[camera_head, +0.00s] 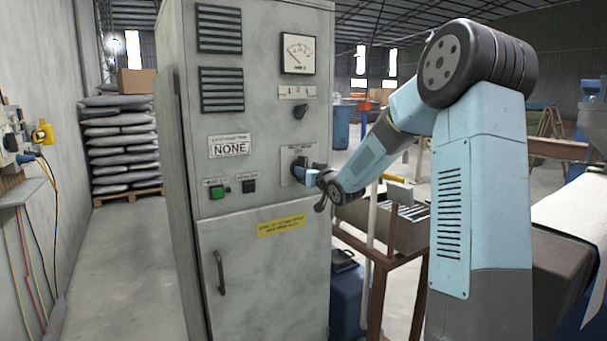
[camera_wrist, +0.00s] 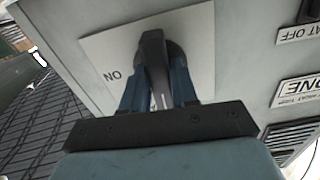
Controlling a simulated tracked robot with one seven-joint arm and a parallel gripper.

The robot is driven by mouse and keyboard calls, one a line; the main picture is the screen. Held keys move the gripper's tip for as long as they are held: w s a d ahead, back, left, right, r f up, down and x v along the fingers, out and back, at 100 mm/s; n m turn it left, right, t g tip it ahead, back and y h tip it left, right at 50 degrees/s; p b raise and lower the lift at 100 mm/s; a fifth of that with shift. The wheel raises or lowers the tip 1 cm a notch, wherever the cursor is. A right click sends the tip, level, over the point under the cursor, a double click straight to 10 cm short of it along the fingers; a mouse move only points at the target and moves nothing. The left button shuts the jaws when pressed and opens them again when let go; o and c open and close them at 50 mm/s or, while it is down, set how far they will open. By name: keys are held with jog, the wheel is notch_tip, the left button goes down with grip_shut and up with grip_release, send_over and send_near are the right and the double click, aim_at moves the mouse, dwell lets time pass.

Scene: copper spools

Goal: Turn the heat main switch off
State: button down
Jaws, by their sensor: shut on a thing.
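The grey control cabinet (camera_head: 265,270) stands in the middle of the head view. A dark switch handle on a light plate is on its front at the right; the wrist view shows the handle (camera_wrist: 153,55) and its plate (camera_wrist: 105,50) close up. The plate reads "NO" to the left of the handle, as the picture is turned. My gripper (camera_head: 300,170) is at this plate. In the wrist view its blue fingers (camera_wrist: 155,90) are on both sides of the handle and shut on it. The head view hides most of the handle behind my gripper.
A green button (camera_head: 217,192), a dark button (camera_head: 249,186), a small knob (camera_head: 300,111) and a meter (camera_head: 298,53) are on the cabinet front. A door handle (camera_head: 219,272) juts out lower down. A metal bin on a brown frame (camera_head: 380,262) stands close at the right.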

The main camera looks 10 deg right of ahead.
jog(key=shift+d+n, duration=0.1)
jog(key=shift+n, duration=0.4)
jog(key=c, duration=1)
grip_release()
jog(key=shift+o, duration=0.2)
jog(key=shift+s, duration=0.1)
jog(key=v, duration=1.3)
jog(key=shift+s, duration=0.25)
